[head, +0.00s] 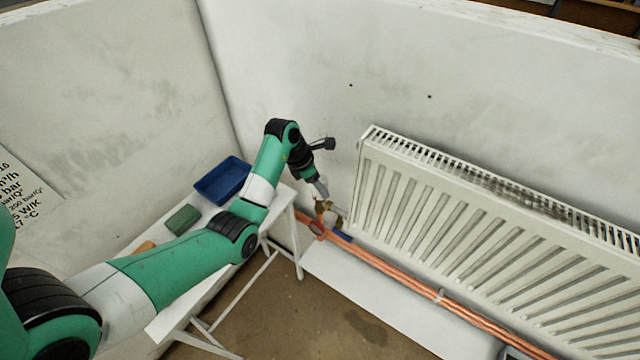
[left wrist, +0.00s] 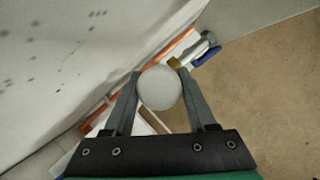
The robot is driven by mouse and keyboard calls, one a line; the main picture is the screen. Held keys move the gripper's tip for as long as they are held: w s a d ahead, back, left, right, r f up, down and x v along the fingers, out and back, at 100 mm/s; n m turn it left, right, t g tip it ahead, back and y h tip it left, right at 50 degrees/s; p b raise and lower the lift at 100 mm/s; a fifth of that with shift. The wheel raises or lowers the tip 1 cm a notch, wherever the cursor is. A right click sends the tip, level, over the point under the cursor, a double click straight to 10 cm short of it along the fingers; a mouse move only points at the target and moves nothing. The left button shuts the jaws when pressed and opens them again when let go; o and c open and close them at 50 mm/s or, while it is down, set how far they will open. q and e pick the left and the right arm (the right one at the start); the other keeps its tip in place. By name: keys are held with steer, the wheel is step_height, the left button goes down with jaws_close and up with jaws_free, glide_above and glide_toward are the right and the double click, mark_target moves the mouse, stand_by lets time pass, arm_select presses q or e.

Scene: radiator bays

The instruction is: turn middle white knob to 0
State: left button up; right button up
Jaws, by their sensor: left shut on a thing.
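The white knob (left wrist: 159,88) sits between the two fingers of my left gripper in the left wrist view, seen end-on as a plain round cap. My left gripper (left wrist: 160,92) is shut on it, with a finger touching each side. In the head view my left gripper (head: 321,190) reaches down to the valve (head: 322,207) at the left end of the radiator. The knob is mostly hidden there by the gripper. I cannot make out any number or mark on the knob. My right gripper is not in view.
The white radiator (head: 480,235) stands right of the gripper, close to the wall. Copper pipes (head: 385,265) run below it. A white bench (head: 180,300) with a blue tray (head: 222,181) and a green box (head: 183,220) stands at the left. A blue-handled valve (left wrist: 206,55) is near the knob.

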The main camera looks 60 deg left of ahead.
arm_select(q)
steer(key=shift+r+m+p, duration=0.2)
steer(key=shift+m+p, duration=0.3)
steer(key=shift+p, duration=0.25)
steer(key=shift+m+h+p, duration=0.5)
steer(key=shift+m+p, duration=0.15)
steer(key=shift+m, duration=0.05)
steer(key=shift+f+m+h, duration=0.1)
steer(key=shift+m+h, duration=0.2)
steer(key=shift+m, duration=0.6)
steer(key=shift+f+m+g+h, duration=0.15)
steer(key=shift+m+g+h, duration=0.2)
steer(key=shift+m, duration=0.55)
steer(key=shift+f+m+b, duration=0.1)
steer(key=shift+m+b, duration=0.3)
steer(key=shift+m, duration=0.1)
steer(key=m+g+b, duration=0.1)
steer(key=m+b, duration=0.1)
steer(key=b, duration=0.1)
steer(key=m+h+b, duration=0.1)
steer(key=m+b, duration=0.1)
steer(key=b, duration=0.2)
steer(key=shift+f+g, duration=0.15)
steer(key=shift+g, duration=0.2)
steer(key=shift+r+m+b, duration=0.25)
steer(key=shift+m+b, duration=0.45)
steer(key=shift+b, duration=0.5)
steer(key=shift+g, duration=0.3)
